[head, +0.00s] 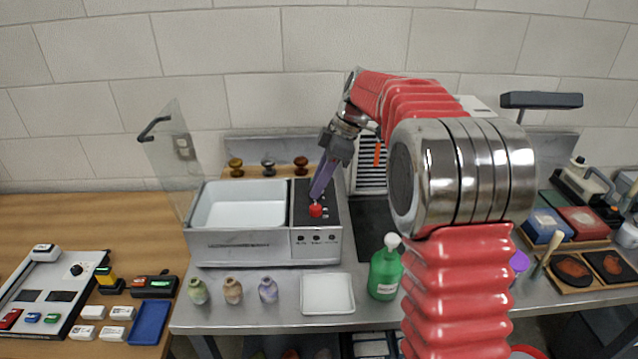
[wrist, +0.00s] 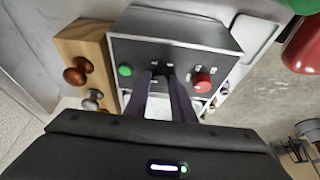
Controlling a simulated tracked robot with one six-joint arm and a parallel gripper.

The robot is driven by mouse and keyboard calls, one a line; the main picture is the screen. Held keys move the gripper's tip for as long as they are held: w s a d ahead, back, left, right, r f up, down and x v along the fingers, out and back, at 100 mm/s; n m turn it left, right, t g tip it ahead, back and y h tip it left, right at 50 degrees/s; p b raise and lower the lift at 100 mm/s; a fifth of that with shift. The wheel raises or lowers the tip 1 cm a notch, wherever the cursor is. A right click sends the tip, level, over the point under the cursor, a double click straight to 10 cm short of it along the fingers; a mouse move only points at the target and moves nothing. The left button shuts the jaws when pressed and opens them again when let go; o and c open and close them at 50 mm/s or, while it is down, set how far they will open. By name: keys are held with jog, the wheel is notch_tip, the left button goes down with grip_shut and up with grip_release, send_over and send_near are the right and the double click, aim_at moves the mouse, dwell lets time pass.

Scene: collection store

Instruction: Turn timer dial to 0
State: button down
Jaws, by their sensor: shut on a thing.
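The timer dial (wrist: 162,70) appears as a small dark knob on the dark control panel (wrist: 200,55) in the wrist view, with small pale marks around it. My gripper (wrist: 164,82) is shut on it, one finger on each side. In the head view my gripper (head: 317,196) points down onto the control panel at the right of the steel machine (head: 240,247) and hides the dial there. The dial's pointer and exact setting cannot be read. A red knob (wrist: 203,83) and a green button (wrist: 125,70) flank my fingers in the wrist view.
The white basin (head: 240,205) lies left of the panel, with a raised clear lid (head: 165,150) beyond. Several small jars, including a purple one (head: 268,290), a white tray (head: 328,294) and a green bottle (head: 384,272) stand in front. Three knobs sit on a wooden block (wrist: 80,45).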

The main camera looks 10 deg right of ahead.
dwell(0.4)
jog(key=c, duration=1.5)
grip_release()
jog(key=v, duration=1.3)
jog(key=shift+w+d+r, duration=0.1)
jog(key=shift+d+r, duration=0.05)
jog(key=shift+r, duration=0.15)
